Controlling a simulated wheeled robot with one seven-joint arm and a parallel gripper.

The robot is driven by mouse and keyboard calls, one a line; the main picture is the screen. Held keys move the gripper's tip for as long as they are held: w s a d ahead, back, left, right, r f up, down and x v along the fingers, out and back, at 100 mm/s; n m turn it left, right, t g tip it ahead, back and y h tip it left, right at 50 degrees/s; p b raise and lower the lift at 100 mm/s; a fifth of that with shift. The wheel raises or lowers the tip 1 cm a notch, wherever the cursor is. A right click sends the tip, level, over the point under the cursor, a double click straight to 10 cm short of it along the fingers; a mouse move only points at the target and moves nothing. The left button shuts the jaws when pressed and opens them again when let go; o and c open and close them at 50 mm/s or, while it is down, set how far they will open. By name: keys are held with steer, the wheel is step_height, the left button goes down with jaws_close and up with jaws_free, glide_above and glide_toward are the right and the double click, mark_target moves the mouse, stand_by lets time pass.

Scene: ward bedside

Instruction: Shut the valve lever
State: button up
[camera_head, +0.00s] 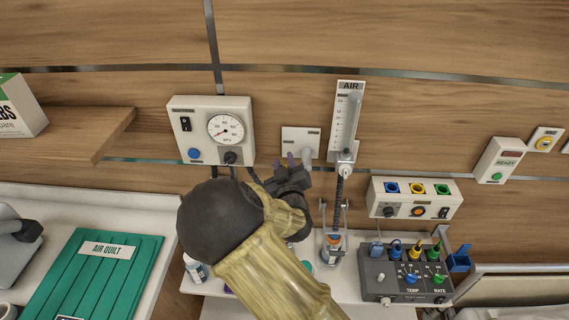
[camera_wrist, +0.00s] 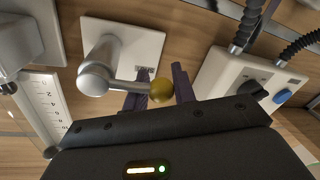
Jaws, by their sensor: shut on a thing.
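The valve is a pale metal body (camera_wrist: 97,76) on a square white wall plate (camera_head: 300,138), between the gauge box and the AIR flowmeter. Its thin lever (camera_wrist: 128,86) points sideways in the wrist view and ends in a gold ball knob (camera_wrist: 162,92). My gripper (camera_wrist: 163,84) has its two dark purple fingers on either side of the knob, shut on the lever's end. In the head view my gripper (camera_head: 289,160) is at the plate's lower edge, and my arm and fingers hide most of the lever.
The gauge box (camera_head: 209,115) is to the left, the AIR flowmeter (camera_head: 345,120) close on the right. Below are a white shelf (camera_head: 345,285), a control box with coloured plugs (camera_head: 405,275) and a bottle (camera_head: 195,268). Dark hoses (camera_wrist: 247,22) hang beside the gauge box.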

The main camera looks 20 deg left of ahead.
steer(key=shift+s+d+f+n, duration=0.1)
steer(key=shift+d+f+n, duration=0.05)
steer(key=shift+f+n, duration=0.55)
steer(key=shift+c, duration=0.2)
steer(key=o, duration=1)
steer(key=shift+d, duration=0.1)
steer(key=shift+r, duration=0.1)
steer(key=shift+b, duration=0.3)
